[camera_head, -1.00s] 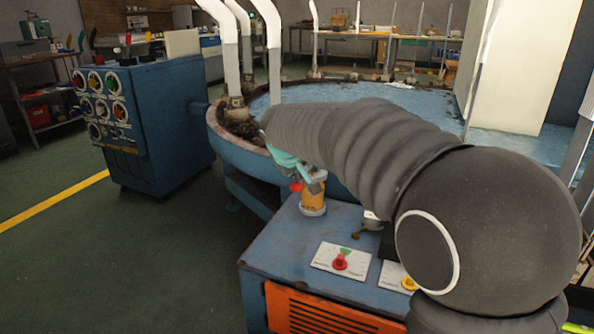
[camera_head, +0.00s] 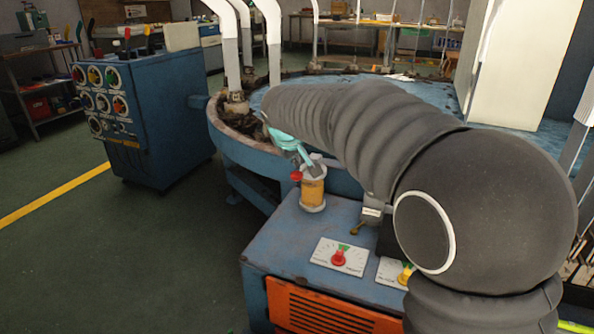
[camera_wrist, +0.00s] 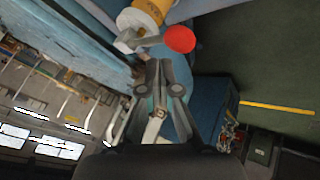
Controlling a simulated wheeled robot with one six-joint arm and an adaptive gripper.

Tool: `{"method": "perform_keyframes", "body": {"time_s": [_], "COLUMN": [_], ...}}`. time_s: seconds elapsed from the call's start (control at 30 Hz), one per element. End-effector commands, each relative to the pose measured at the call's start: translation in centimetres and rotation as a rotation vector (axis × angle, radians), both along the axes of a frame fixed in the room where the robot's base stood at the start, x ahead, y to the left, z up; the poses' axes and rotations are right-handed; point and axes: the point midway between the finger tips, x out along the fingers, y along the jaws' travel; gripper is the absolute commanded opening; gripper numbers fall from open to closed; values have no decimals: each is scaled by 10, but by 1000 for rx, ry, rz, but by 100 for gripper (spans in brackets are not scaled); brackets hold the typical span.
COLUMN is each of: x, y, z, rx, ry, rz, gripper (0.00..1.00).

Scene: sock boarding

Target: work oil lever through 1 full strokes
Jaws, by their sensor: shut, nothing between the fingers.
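The oil lever is a short arm with a round red knob (camera_head: 296,176) on an amber oiler (camera_head: 313,192) with a pale cap. The oiler stands upright on the blue cabinet's back left corner. In the wrist view the red knob (camera_wrist: 181,39) and the amber body (camera_wrist: 152,10) are beyond the fingertips. My gripper (camera_head: 308,163) is shut and empty, close to the oiler's cap in the head view. In the wrist view my gripper (camera_wrist: 160,64) points towards the lever arm between cap and knob. I cannot tell whether they touch.
The blue cabinet (camera_head: 270,248) has a red dial (camera_head: 339,256) and a yellow knob (camera_head: 405,275) on top. The blue round table (camera_head: 232,148) is right behind the oiler. A blue console (camera_head: 160,115) stands at left. Green floor is clear between.

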Motion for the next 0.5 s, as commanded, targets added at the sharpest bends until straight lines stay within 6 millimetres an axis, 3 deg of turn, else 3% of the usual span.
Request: {"method": "perform_keyframes", "body": {"time_s": [0.23,0.5], "x": [0,3], "y": [0,-1], "z": [5,29], "rx": [0,1], "ry": [-1,-1], "rz": [0,0], "gripper": [0,0]}}
